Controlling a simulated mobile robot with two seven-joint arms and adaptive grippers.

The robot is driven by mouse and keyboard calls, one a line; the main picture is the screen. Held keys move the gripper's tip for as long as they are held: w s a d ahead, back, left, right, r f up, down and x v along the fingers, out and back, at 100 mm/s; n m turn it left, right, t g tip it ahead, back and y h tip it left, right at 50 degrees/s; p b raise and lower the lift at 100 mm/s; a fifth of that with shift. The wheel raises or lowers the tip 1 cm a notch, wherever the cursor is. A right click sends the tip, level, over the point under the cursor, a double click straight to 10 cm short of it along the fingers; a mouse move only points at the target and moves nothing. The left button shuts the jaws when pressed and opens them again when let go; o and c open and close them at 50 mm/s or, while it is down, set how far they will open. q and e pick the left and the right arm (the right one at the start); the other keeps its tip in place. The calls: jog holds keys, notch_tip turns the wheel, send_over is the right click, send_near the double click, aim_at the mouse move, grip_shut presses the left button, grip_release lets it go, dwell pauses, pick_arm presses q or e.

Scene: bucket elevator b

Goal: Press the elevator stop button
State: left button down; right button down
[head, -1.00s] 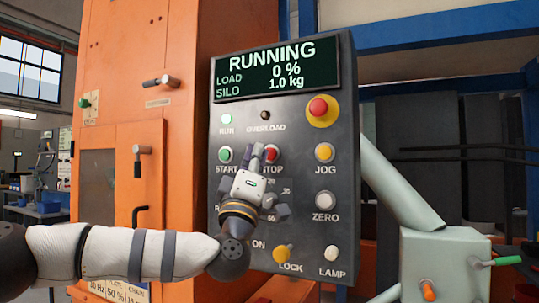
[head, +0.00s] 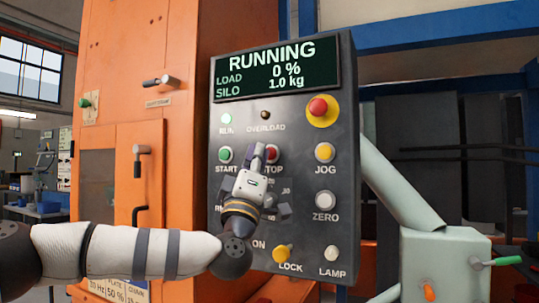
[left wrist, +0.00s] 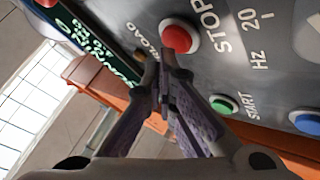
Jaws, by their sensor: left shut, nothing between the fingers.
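The red stop button (head: 273,153) is on the grey control panel (head: 225,262), right of the green start button (head: 226,153). My left gripper (head: 259,149) is shut and empty, its fingertips just left of the stop button and partly covering it and its label. In the left wrist view the stop button (left wrist: 177,37) stands out from the panel, beside the word STOP. The shut fingertips (left wrist: 161,63) are close to its lower-left side; I cannot tell whether they touch. The screen (head: 275,68) reads RUNNING, 0 %, 1.0 kg. My right gripper is not in view.
A red mushroom button (head: 318,108) on a yellow base sits higher on the panel. A yellow jog button (head: 324,152) and a white zero button (head: 325,200) are to the right. An orange cabinet (head: 185,60) stands left; a pale green box (head: 445,262) stands right.

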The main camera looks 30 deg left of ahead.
pick_arm(q)
jog(key=shift+w, duration=0.5)
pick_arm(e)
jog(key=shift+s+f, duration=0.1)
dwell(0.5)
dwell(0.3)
pick_arm(q)
jog(key=shift+s+p, duration=0.3)
jog(key=shift+s, duration=0.5)
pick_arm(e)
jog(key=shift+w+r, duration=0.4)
